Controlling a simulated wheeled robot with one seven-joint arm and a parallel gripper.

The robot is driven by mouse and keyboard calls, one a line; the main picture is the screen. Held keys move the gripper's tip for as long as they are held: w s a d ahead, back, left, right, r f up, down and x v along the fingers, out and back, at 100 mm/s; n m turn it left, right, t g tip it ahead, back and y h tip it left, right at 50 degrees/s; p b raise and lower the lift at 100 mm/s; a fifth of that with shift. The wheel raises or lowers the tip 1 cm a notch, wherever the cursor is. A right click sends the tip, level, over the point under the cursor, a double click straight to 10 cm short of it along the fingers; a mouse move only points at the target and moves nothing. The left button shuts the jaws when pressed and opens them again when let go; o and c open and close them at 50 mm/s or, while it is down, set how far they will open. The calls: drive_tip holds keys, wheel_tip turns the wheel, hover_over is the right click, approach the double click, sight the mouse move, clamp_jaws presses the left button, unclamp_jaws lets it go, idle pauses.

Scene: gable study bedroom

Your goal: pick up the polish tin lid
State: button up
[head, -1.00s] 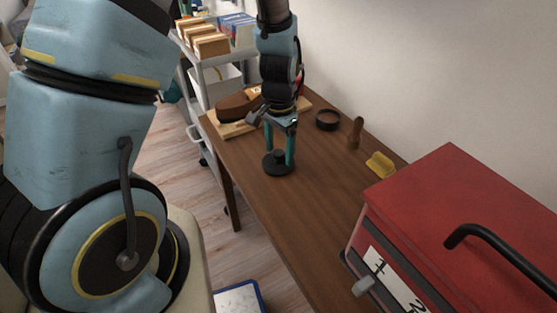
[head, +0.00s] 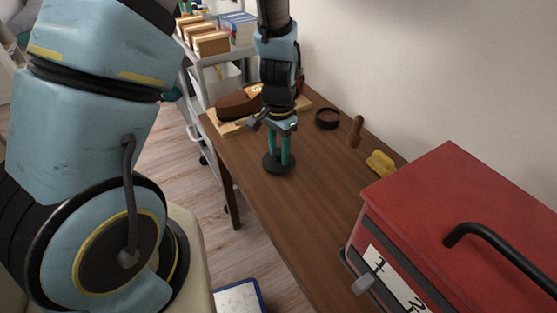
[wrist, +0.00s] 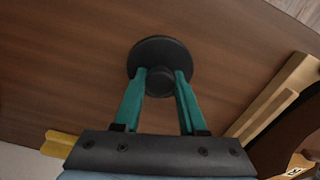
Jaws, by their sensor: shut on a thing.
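The polish tin lid (head: 268,168) is a dark round disc with a knob in its middle. It lies flat on the wooden table, near the table's left edge in the head view. In the wrist view the lid (wrist: 160,47) is seen from above. My gripper (head: 279,157) points down over it. Its teal fingers are shut on the lid's knob, one on each side, as the wrist view shows at the fingertips (wrist: 161,76). The lid appears to rest on the tabletop.
A black round open tin (head: 327,118), a wooden-handled tool (head: 355,131) and a yellow item (head: 380,163) lie to the right. A brown shoe (head: 238,104) on a board stands behind. A red toolbox (head: 450,210) fills the front right. The table's middle is clear.

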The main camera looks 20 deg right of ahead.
clamp_jaws()
drive_tip(key=r, duration=0.9)
drive_tip(key=shift+w+d+r, duration=0.2)
drive_tip(key=shift+d+r, duration=0.1)
drive_tip(key=shift+r, duration=0.1)
drive_tip(key=w+d+m+p, duration=0.3)
drive_tip(key=w+d+m, duration=0.2)
drive_tip(key=d+m, duration=0.4)
drive_tip(key=w+d+m+p, duration=0.4)
drive_tip(key=w+d+m, duration=0.2)
drive_tip(key=d+m, duration=0.3)
drive_tip(key=shift+w+d+r+p, duration=0.25)
drive_tip(key=shift+w+d+p, duration=0.05)
drive_tip(key=shift+d, duration=0.85)
drive_tip(key=shift+f+b, duration=1.5)
drive_tip(key=shift+f, duration=0.8)
drive_tip(key=shift+f+b, duration=0.35)
drive_tip(key=shift+f, duration=0.55)
